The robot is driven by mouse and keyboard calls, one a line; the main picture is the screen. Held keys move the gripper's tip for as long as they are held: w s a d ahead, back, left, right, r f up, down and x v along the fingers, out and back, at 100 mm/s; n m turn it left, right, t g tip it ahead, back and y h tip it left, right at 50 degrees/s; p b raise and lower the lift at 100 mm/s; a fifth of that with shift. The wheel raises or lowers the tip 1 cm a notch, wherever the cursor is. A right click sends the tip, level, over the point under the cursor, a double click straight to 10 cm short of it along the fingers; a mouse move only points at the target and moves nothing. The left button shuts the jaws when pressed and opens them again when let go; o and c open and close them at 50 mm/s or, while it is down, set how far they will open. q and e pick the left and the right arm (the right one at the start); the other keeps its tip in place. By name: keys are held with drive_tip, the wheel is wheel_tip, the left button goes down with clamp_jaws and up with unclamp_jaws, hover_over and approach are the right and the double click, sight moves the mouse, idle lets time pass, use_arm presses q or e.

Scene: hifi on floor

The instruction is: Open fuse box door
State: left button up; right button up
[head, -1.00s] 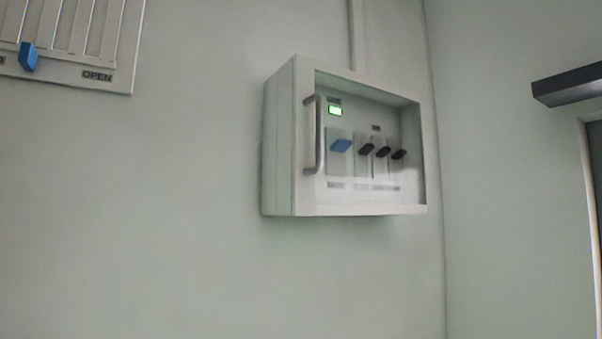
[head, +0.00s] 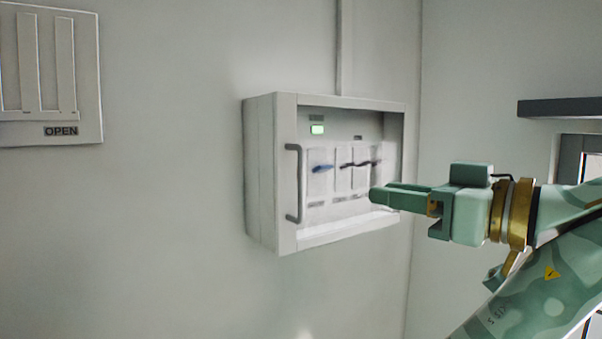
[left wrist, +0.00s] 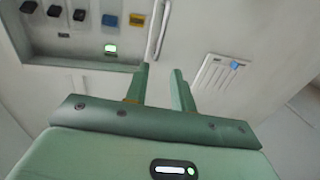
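The fuse box (head: 262,175) is a pale grey wall box in the middle of the head view. Its framed front door looks shut, with a window showing a green light, a blue switch and several dark ones. A grey vertical bar handle (head: 293,183) is on the door's left side. My left gripper (head: 372,195) enters from the right, overlapping the box's lower right in the picture, apart from the handle. In the left wrist view, its fingers (left wrist: 161,72) are parted and empty; the handle (left wrist: 157,32) shows just beyond their tips, and the box (left wrist: 85,61) at upper left. My right gripper is not in view.
A wall panel labelled OPEN (head: 85,127) is at the upper left, also in the left wrist view (left wrist: 213,82). A conduit (head: 339,50) rises above the box. A dark ledge (head: 560,107) is at the right. The wall left of and below the box is bare.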

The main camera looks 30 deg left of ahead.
use_arm(q)
drive_tip(key=shift+a+f+b, duration=0.65)
drive_tip(key=shift+a+b, duration=0.7)
drive_tip(key=shift+b, duration=4.55)
drive_tip(key=r+p, duration=0.1)
drive_tip(key=p, duration=0.2)
hover_over(301, 213)
drive_tip(key=d, duration=0.1)
drive_tip(key=shift+w+a, duration=0.3)
drive_tip(key=shift+a, duration=0.4)
clamp_jaws()
